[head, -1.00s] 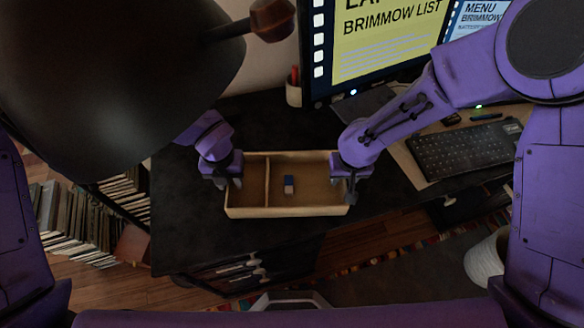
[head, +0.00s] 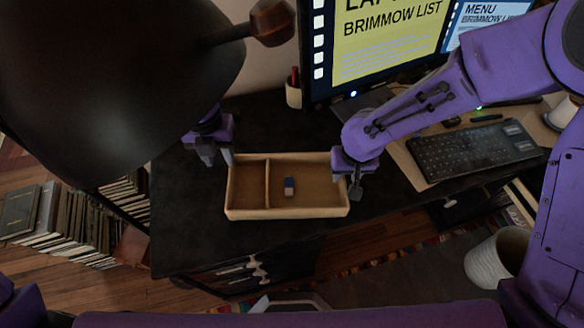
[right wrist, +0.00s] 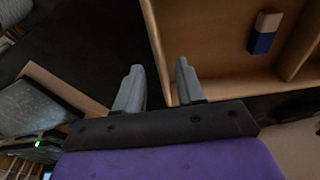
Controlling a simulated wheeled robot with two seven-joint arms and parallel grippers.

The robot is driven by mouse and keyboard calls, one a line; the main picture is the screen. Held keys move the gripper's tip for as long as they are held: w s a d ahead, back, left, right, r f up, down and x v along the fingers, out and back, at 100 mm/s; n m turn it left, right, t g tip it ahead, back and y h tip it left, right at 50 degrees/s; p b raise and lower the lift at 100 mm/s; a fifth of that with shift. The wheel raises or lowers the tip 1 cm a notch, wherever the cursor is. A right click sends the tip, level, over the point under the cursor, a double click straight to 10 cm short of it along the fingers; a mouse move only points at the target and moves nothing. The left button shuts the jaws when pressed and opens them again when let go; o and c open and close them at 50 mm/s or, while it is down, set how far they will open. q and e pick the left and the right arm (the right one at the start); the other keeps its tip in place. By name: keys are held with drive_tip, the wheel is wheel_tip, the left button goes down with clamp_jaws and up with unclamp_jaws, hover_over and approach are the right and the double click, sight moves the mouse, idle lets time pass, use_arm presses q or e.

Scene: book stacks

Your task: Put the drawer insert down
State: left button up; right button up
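The drawer insert (head: 286,213) is a shallow light wooden tray with one divider (head: 267,184), lying level on the black desk top. A small blue-and-white block (head: 289,186) is in its larger right compartment; it also shows in the right wrist view (right wrist: 264,32). My left gripper (head: 217,160) is open and empty, just beyond the insert's back left corner and apart from it. My right gripper (head: 349,186) is at the insert's right end. In the right wrist view its two fingers (right wrist: 159,75) are spread, with the end wall (right wrist: 157,45) seen between them.
A large dark lamp shade (head: 110,80) fills the upper left and hides part of my left arm. A monitor (head: 390,40), pen cup (head: 293,95) and keyboard (head: 475,150) stand behind and right. Bare desk (head: 190,215) lies left of the insert.

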wheel_tip(320, 180, up, 8)
drive_tip(key=s, duration=0.1)
drive_tip(key=shift+s+r, duration=0.2)
drive_tip(key=shift+r, duration=0.05)
